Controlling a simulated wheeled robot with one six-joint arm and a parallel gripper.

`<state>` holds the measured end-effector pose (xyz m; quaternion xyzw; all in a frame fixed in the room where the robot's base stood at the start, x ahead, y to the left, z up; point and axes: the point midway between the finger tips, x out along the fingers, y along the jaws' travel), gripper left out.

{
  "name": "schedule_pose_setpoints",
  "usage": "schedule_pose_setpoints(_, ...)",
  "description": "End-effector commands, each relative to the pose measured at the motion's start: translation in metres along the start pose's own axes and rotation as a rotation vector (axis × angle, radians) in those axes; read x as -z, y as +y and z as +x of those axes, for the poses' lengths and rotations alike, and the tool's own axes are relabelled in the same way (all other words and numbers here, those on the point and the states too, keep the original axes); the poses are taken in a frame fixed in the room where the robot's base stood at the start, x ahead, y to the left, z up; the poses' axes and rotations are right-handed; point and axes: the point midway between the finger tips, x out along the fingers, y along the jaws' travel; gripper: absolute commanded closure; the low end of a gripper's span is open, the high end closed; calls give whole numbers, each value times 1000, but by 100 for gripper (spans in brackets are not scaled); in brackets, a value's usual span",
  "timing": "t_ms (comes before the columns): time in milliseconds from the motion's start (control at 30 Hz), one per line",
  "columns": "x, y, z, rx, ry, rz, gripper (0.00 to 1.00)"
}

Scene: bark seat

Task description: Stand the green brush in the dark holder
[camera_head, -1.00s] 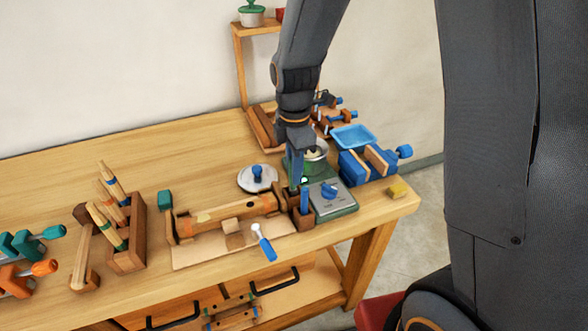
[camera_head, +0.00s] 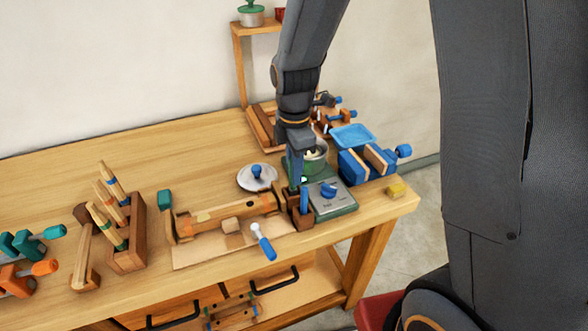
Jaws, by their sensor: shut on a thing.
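The dark holder (camera_head: 302,219) is a small brown block near the table's front edge, with a blue-handled tool (camera_head: 304,200) standing in it. My gripper (camera_head: 296,184) points down just above the holder's back left part, its jaws shut on a slim thing that I take for the green brush. The brush is almost wholly hidden by the fingers, so its tilt and whether its lower end is inside the holder cannot be told.
A green hot plate (camera_head: 335,203) with a pot (camera_head: 313,160) stands close to the right. A wooden roller frame (camera_head: 225,212) is close on the left, with a blue-handled tool (camera_head: 264,243) in front. The table is bare farther back left.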

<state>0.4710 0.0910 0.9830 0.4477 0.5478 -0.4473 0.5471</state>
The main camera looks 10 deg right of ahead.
Motion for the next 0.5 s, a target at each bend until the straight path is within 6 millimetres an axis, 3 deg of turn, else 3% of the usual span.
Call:
schedule_pose_setpoints(167,0,0,4,0,0,0,100)
schedule_pose_setpoints(200,0,0,4,0,0,0,81)
schedule_pose_setpoints(300,0,0,3,0,0,0,64)
schedule_pose_setpoints(500,0,0,3,0,0,0,62)
